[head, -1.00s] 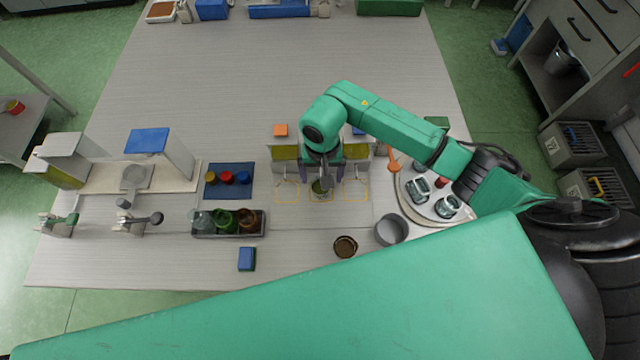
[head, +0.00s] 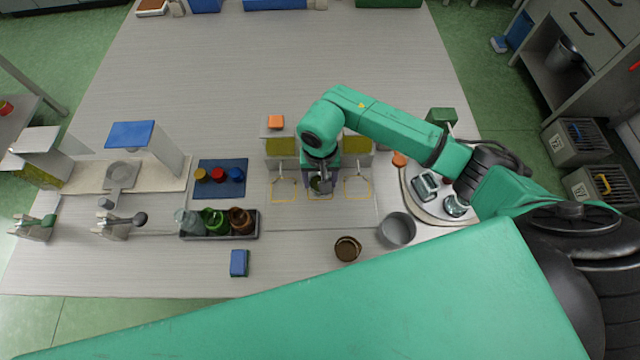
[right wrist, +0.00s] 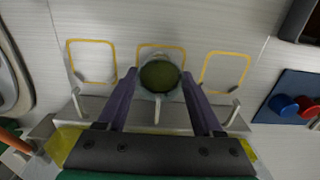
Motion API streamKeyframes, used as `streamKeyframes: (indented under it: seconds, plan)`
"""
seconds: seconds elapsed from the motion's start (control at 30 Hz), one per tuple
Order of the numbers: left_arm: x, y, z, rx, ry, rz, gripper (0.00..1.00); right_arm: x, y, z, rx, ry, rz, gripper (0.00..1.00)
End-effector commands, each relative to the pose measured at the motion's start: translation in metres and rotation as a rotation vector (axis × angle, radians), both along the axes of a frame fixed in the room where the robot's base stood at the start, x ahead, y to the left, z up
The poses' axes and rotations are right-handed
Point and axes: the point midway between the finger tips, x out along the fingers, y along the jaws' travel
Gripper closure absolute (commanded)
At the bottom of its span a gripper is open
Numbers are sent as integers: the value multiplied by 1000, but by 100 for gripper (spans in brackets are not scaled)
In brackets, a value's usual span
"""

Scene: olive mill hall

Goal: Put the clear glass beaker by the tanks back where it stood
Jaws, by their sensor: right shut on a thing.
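The clear glass beaker (head: 317,185) is at the middle tank, with olive-green inside it as seen in the right wrist view (right wrist: 160,76). My right gripper (right wrist: 160,82) is shut on it, one purple finger on each side. The beaker is over the middle yellow outline (right wrist: 150,46); I cannot tell whether it touches the surface. The left outline (head: 283,190) and right outline (head: 357,190) are empty. Tanks with yellow-green liquid stand behind, the left tank (head: 281,146) and right tank (head: 357,146) showing; my arm hides the middle one. My left gripper is not in view.
A rack (head: 221,237) with clear, green and brown jars stands left, below a blue mat (head: 207,190) with coloured caps. A grey bowl (head: 397,230), a brown cup (head: 347,249) and a round tray (head: 408,199) with glassware are right.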

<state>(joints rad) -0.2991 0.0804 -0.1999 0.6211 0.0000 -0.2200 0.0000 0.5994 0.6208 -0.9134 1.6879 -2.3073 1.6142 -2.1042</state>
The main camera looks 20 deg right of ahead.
Motion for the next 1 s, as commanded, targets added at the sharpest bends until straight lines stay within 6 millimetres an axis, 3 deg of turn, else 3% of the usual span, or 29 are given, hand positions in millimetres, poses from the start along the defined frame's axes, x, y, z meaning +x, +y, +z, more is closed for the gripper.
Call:
streamKeyframes:
  seconds: [0.47, 1.0]
  plan:
    - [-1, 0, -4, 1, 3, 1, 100, -1, 0, 1, 0, 0, 1, 68]
    - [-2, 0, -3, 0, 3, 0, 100, -32, 8, 1, 1, 0, 1, 68]
